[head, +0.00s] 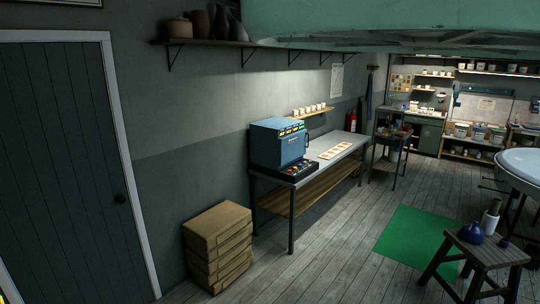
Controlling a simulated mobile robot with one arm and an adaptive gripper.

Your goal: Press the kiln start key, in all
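A blue box-shaped kiln (276,146) stands on the near end of a long grey table (346,148) against the left wall. A dark control panel (291,168) with several coloured keys lies at its front on the table. The keys are too small to tell which is the start key. A row of small lit displays or labels shows near the kiln's top edge. My gripper is not in view.
Stacked cardboard boxes (218,246) stand on the floor left of the table. A green mat (418,232) lies on the wooden floor. A wooden stool (478,250) with a blue vase stands at the right. The floor before the table is clear.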

